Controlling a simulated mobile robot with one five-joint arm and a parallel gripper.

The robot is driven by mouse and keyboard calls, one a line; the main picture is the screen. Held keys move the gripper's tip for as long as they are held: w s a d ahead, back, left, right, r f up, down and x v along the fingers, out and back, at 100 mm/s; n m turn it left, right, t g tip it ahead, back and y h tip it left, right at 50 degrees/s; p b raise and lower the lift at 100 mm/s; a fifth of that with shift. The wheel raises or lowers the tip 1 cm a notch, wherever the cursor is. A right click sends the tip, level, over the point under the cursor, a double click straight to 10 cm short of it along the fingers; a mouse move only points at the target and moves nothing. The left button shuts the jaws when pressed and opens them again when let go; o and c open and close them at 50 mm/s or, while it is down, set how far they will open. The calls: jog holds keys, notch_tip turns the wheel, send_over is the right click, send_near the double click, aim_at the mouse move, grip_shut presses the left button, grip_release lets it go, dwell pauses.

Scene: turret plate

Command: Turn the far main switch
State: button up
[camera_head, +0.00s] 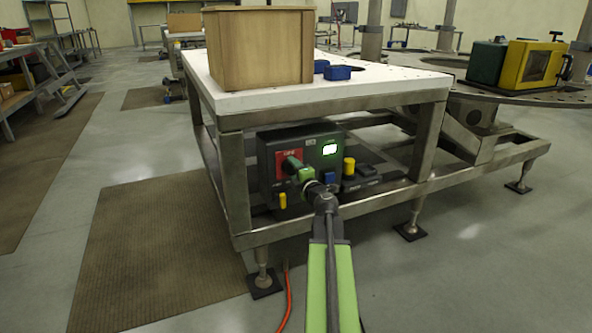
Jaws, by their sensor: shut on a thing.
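A dark control box (328,147) sits on the lower shelf of the steel-framed table. The main switch is on a red plate (281,157) on the box's left front. A dark green handle (291,164) stands out in front of that plate. My gripper (298,170) reaches up to it from the front and is shut on the switch handle. My gripper and wrist hide part of the handle and the lower front of the box, so the handle's exact angle is hard to tell.
The white tabletop (385,78) overhangs the box, and table legs stand on both sides. An orange cable (286,295) lies on the floor.

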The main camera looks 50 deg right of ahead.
jog(key=shift+s+d+m, duration=0.15)
jog(key=shift+d+m, duration=0.05)
jog(key=shift+m, duration=1.1)
jog(key=o, duration=1.3)
jog(key=shift+c, duration=0.2)
jog(key=shift+o, duration=0.5)
jog(key=shift+a, duration=0.1)
